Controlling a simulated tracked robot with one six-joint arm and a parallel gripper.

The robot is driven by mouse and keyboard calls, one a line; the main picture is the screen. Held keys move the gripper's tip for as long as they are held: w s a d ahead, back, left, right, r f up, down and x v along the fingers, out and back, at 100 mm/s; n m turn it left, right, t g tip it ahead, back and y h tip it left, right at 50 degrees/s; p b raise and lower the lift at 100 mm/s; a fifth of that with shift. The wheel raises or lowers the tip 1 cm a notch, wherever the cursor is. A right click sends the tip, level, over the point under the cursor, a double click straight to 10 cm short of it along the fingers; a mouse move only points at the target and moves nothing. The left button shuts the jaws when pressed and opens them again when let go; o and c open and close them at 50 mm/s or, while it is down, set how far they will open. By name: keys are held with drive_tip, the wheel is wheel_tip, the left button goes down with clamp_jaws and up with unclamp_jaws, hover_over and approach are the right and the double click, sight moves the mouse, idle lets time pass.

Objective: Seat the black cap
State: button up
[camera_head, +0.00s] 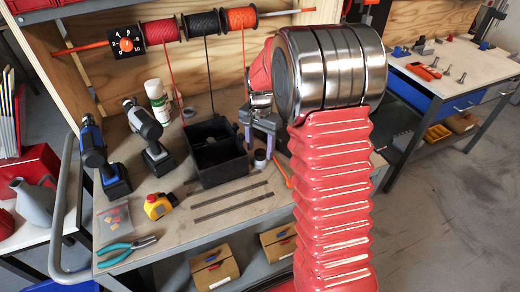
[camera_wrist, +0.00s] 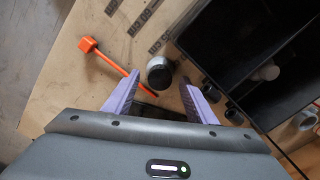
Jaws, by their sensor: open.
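My gripper (camera_wrist: 160,78) is open, with its two purple fingers spread and pointing down at the workbench. A small round jar-like piece with a dark body and a greyish top (camera_wrist: 159,73) shows between the fingertips, and I see no finger touching it. In the head view it stands on the bench (camera_head: 260,159) just below my gripper (camera_head: 257,140), where its top looks dark. I cannot tell whether this top is the black cap. Two small dark round pieces (camera_wrist: 211,92) (camera_wrist: 234,116) lie to the right, beside the right finger.
A black open bin (camera_head: 222,172) stands left of my gripper. An orange stick-like tool (camera_wrist: 105,62) lies close to the left finger. Drills (camera_head: 150,138) and pliers (camera_head: 125,247) are further left.

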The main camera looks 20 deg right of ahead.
sight(260, 152)
wheel_tip(260, 152, up, 13)
drive_tip(key=shift+f, duration=0.15)
idle(0.6)
idle(0.6)
drive_tip(key=s+a+r+n+t, duration=0.1)
drive_tip(key=s+a+n+t, duration=0.1)
drive_tip(key=s, duration=0.6)
drive_tip(key=s+a+r+n+t, duration=0.1)
drive_tip(key=s+a+r+n, duration=0.1)
drive_tip(key=s+a+n, duration=0.3)
drive_tip(key=s+a+r+n+t, duration=0.2)
drive_tip(key=s+a+n, duration=0.2)
drive_tip(key=s, duration=0.9)
drive_tip(key=shift+a+r+t, duration=0.15)
drive_tip(key=shift+r+t, duration=0.1)
drive_tip(key=shift+t, duration=0.05)
idle(1.3)
